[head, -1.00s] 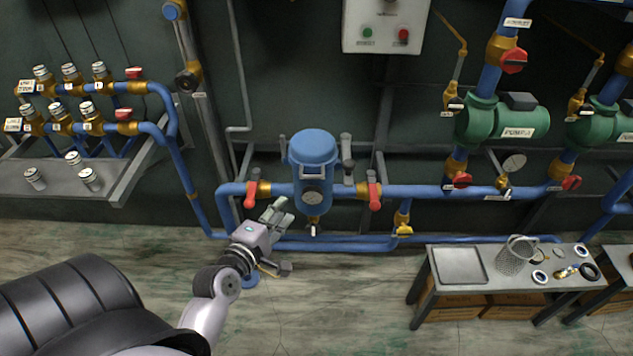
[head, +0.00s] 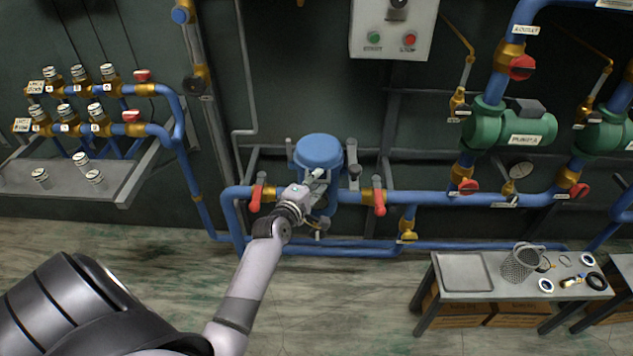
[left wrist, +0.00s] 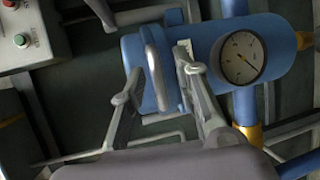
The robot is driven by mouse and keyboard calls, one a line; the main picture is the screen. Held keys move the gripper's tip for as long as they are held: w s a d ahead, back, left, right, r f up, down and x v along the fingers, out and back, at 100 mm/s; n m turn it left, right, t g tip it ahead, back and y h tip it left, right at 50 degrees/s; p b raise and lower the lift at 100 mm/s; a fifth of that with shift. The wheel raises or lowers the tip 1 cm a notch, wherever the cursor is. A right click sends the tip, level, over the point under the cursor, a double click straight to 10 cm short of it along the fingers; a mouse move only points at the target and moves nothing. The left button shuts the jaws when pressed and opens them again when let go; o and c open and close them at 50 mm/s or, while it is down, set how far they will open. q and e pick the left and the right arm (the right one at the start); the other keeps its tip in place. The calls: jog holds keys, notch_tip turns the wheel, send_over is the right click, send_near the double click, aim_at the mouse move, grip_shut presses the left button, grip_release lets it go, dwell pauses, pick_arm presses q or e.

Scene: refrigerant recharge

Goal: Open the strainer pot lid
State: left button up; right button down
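The blue strainer pot stands in the blue pipe line, with its domed lid (head: 319,150) on top, closed. My left gripper (head: 318,175) is in front of the pot, just below the lid, and hides part of the body. In the left wrist view the pot lies sideways, with the lid (left wrist: 133,55) at left and a round gauge (left wrist: 242,57) on the body at right. The left gripper (left wrist: 158,70) is open there, its fingers apart on either side of a curved grey bar (left wrist: 155,65) at the lid's rim. Contact cannot be told. My right gripper is not in view.
Red-handled valves flank the pot, one at left (head: 257,192) and one at right (head: 379,200). A control box (head: 393,25) hangs above. A bench at right holds a tray (head: 463,272) and a mesh basket (head: 520,262). The floor in front is clear.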

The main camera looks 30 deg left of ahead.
pick_arm(q)
jog(key=shift+w, duration=0.25)
jog(key=shift+c, duration=0.5)
grip_shut()
dwell(0.4)
